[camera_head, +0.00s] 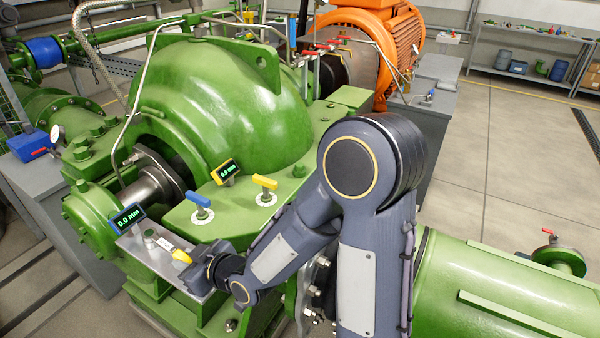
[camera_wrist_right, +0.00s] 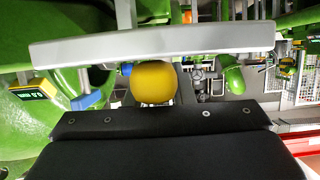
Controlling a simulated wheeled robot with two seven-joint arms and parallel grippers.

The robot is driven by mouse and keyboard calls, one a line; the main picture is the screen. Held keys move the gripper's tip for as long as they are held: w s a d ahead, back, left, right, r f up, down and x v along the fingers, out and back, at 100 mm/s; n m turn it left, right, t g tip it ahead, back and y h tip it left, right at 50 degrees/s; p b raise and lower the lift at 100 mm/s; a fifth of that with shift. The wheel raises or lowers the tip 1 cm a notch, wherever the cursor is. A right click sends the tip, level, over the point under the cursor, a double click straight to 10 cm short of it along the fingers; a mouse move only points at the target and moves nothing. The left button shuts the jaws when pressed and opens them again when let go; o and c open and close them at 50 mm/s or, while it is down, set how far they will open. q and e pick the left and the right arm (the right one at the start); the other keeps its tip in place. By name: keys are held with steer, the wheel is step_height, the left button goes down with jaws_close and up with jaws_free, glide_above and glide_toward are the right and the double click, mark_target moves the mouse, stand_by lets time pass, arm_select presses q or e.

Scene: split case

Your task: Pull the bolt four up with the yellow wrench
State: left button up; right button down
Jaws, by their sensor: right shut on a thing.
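My right gripper (camera_head: 196,268) is low over the grey metal shelf at the front of the green casing. It is shut on a yellow-ended tool, which I take for the yellow wrench (camera_head: 181,256). In the right wrist view the yellow wrench shows as a rounded yellow end (camera_wrist_right: 153,82) between the jaws; the rest of it is hidden. A blue T-handle (camera_head: 200,200) and a yellow T-handle (camera_head: 264,182) stand upright on the green flange, apart from my gripper. I cannot read any bolt number. My left gripper is not in view.
The shelf (camera_head: 150,257) also carries a small green-topped part (camera_head: 150,236). A blue-cased display (camera_head: 128,218) and a yellow-cased display (camera_head: 226,172) both read 0.0 mm. The large green dome (camera_head: 230,95) rises behind the flange. Open floor lies at the right.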

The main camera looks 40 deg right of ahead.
steer(key=shift+r, duration=0.15)
steer(key=shift+r+p, duration=1.9)
steer(key=shift+r, duration=1.05)
steer(key=shift+f, duration=0.1)
